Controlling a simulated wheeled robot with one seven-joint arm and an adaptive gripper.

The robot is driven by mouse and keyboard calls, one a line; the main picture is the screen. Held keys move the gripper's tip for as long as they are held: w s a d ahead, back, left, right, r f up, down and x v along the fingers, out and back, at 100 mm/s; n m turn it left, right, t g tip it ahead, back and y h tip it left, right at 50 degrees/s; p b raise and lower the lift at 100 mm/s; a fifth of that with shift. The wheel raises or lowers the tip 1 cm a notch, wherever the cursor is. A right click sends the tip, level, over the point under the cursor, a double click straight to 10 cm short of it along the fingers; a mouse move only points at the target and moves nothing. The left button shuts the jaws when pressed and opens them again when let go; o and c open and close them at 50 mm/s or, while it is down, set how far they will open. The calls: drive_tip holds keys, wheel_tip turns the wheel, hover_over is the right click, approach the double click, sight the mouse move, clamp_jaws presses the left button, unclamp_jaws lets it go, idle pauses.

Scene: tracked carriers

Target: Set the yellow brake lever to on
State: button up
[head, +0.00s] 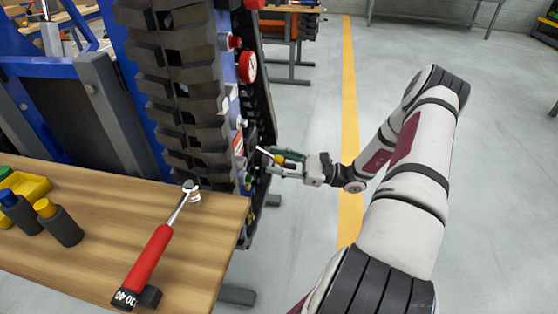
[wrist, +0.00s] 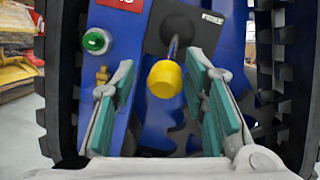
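The brake lever (wrist: 165,78) has a yellow knob on a dark shaft, which runs up to a round black pivot on a dark square plate (wrist: 208,33). In the wrist view the knob sits between my two teal-padded fingers, with gaps on both sides. My gripper (wrist: 160,75) is open around the knob and appears not to touch it. In the head view the yellow knob (head: 279,159) shows small at my gripper (head: 280,165), beside the machine's side. A small label near the plate is too blurred to read.
A green button (wrist: 97,41) and a brass fitting (wrist: 102,75) are left of the lever on the blue panel. Black tracks (wrist: 290,80) flank the panel. A wooden table (head: 90,225) with a red-handled wrench (head: 148,262) stands at left.

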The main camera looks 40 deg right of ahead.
drive_tip(key=shift+d, duration=0.2)
drive_tip(key=shift+s+d, duration=0.15)
drive_tip(key=v, duration=1.1)
drive_tip(key=shift+s, duration=0.2)
